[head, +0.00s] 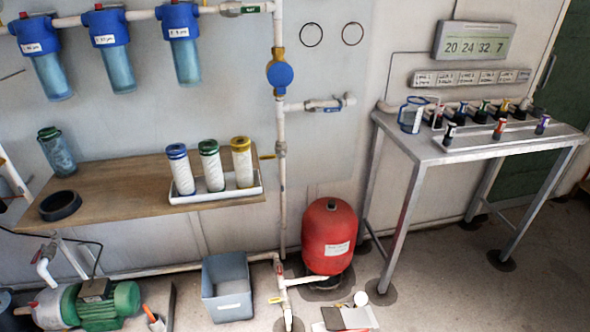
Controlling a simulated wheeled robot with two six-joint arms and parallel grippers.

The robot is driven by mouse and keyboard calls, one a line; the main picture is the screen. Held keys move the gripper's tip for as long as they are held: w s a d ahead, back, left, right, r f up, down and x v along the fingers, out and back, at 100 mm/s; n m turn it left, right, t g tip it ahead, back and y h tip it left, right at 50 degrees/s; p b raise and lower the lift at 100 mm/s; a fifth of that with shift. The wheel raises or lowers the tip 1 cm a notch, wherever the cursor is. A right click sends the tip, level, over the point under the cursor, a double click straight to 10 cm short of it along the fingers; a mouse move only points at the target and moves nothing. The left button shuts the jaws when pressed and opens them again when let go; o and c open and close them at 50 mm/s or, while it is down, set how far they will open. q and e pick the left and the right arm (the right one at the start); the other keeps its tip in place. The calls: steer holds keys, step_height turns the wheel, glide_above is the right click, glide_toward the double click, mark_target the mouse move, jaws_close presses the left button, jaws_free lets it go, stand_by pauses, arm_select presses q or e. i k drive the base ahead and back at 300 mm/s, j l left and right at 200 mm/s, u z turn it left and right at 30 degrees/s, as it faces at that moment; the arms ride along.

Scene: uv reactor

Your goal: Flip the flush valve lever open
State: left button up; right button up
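No label in view tells which lever is the flush valve lever. A side pipe valve (325,104) with a bluish end sits on the wall, right of the vertical white pipe (281,200). A small yellow lever (267,157) sticks out left from that pipe, lower down. Near the floor, a pipe fitting with a reddish part (279,267) and a yellow lever (275,300) stands left of the red tank (328,237). The levers are too small to tell open from shut. Neither of my grippers is in view.
Three blue-capped filter housings (110,50) hang on the wall. A wooden bench (120,190) holds a white tray (215,193) with three cartridges. A grey bin (227,287) and green pump (97,303) stand below.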

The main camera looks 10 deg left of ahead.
mark_target(264, 157)
steer(key=i+l+u, duration=0.15)
steer(key=i+u, duration=0.15)
steer(key=i, duration=0.25)
steer(key=i+l+u, duration=0.3)
steer(key=i, duration=0.2)
